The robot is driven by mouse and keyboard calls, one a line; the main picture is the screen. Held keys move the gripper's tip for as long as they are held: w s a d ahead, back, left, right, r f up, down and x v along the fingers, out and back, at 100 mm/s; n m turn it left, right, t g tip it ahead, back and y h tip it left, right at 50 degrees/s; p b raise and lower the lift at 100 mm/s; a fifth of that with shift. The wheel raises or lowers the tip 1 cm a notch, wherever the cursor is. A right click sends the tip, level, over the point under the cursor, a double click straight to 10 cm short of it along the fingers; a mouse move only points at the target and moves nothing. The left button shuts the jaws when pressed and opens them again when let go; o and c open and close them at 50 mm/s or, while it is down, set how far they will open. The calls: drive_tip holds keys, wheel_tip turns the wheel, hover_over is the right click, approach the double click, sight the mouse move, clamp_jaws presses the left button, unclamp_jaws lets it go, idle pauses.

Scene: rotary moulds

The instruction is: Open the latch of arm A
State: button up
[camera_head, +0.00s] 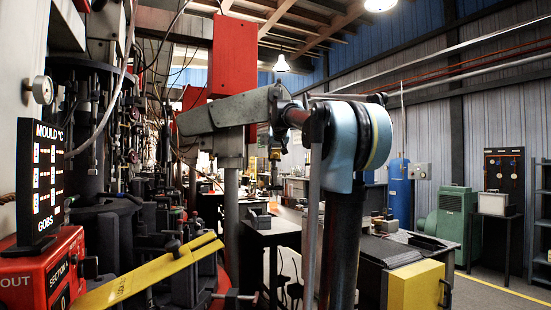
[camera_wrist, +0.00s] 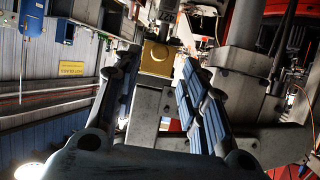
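The grey machine arm (camera_head: 222,112) reaches out from the red-topped column in the head view. I see no letter on it, so I cannot confirm that it is arm A. In the wrist view my gripper (camera_wrist: 157,65) is open, with blue ribbed pads on both fingers. A brass-coloured block (camera_wrist: 156,57) with a small hole shows between and beyond the fingertips; I cannot tell whether it is the latch. Grey metal brackets (camera_wrist: 150,104) lie behind the fingers. In the head view my gripper (camera_head: 277,105) is at the grey arm's right end, mostly hidden; contact is unclear.
A red control box with a mould temperature display (camera_head: 43,180) stands at the left. A yellow bar (camera_head: 150,275) slants across the lower left. Dark benches and a yellow box (camera_head: 415,288) stand at the right. A green machine (camera_head: 450,218) is farther back, beside open floor.

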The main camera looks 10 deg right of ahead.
sight(276, 154)
drive_tip(key=x, duration=0.6)
drive_tip(key=shift+w+f, duration=0.15)
drive_tip(key=shift+w, duration=0.1)
clamp_jaws()
